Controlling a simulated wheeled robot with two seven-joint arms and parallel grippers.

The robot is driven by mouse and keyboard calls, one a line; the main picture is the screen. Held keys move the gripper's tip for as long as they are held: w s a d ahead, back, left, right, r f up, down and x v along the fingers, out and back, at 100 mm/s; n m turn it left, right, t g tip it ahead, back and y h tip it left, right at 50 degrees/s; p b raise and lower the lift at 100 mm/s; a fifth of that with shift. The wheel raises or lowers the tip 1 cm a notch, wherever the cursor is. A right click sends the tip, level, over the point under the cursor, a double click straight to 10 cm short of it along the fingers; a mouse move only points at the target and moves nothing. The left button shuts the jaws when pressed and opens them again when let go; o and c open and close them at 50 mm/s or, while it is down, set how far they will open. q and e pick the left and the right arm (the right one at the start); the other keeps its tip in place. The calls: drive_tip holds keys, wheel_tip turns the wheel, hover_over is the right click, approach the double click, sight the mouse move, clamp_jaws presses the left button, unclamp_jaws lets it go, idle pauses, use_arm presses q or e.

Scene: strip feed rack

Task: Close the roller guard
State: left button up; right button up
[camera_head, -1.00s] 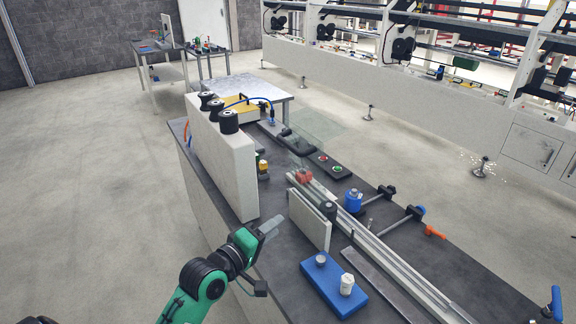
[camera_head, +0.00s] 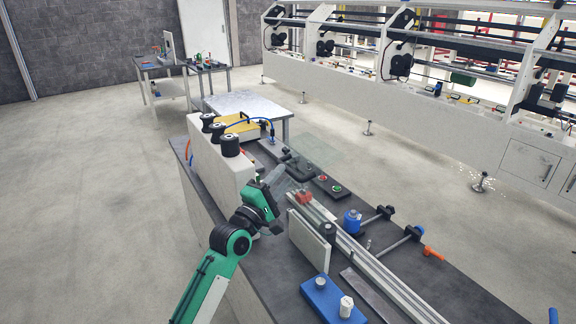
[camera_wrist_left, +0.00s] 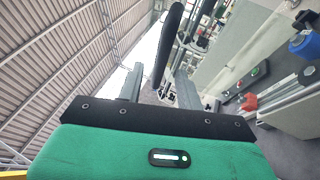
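The roller guard (camera_head: 318,150) is a clear, faintly green panel standing raised over the far part of the bench in the head view. A dark roller-like part (camera_head: 297,166) lies near its lower edge. My left gripper (camera_head: 276,178) is just on the near side of that part, beside the white panel, and appears apart from the guard. In the left wrist view its two fingers (camera_wrist_left: 160,85) are spread with nothing gripped. A long black bar (camera_wrist_left: 168,45) shows beyond and between them; I cannot tell whether it belongs to the guard. My right gripper is not in view.
A white panel with black spools (camera_head: 230,145) stands left of the gripper.

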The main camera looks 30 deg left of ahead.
sight(288, 167)
use_arm(q)
drive_tip(key=shift+p+x, duration=0.4)
drive_tip(key=shift+x, duration=1.5)
clamp_jaws()
